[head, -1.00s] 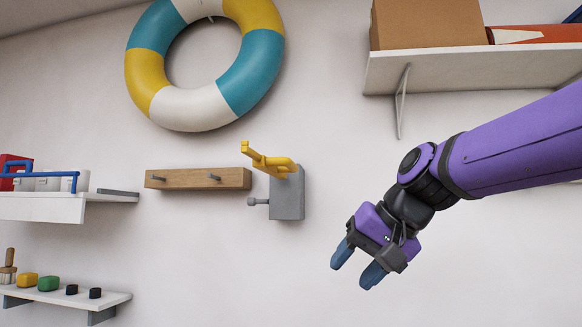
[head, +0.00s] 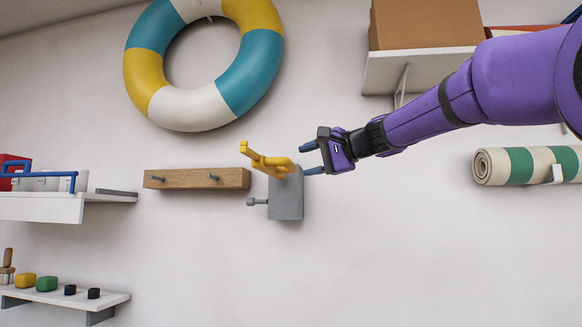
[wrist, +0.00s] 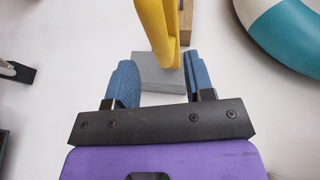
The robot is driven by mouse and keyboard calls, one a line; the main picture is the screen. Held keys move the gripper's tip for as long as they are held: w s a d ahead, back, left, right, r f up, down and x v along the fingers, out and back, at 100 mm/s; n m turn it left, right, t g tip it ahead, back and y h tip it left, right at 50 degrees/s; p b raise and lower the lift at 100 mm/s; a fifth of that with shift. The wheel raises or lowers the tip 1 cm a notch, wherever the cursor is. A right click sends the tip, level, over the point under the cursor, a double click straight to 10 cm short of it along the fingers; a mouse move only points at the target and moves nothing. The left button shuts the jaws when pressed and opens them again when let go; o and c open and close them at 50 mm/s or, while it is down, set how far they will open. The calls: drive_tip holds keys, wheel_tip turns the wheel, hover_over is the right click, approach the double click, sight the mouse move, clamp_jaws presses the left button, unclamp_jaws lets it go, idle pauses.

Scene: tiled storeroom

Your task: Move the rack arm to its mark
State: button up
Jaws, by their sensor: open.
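The yellow rack arm (head: 270,163) sticks out from a grey wall block (head: 287,197) in the head view, its free end pointing up and left. A grey knob shows at the block's left side. In the wrist view the rack arm (wrist: 157,30) comes down from the top, with the grey block (wrist: 158,72) behind it. My gripper (head: 309,159) is just right of the rack arm in the head view, its fingers pointing left. In the wrist view my gripper (wrist: 162,85) is open, with the rack arm's lower end ahead of the gap. I cannot tell whether they touch. I cannot make out a mark.
A wooden peg rail (head: 197,179) is left of the block. A life ring (head: 190,107) hangs above. A shelf (head: 425,68) with a box is at upper right, above my arm. A rolled mat (head: 525,165) is at right. The wall below is clear.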

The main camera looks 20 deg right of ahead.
sight(291, 170)
drive_tip(key=shift+x, duration=2.8)
clamp_jaws()
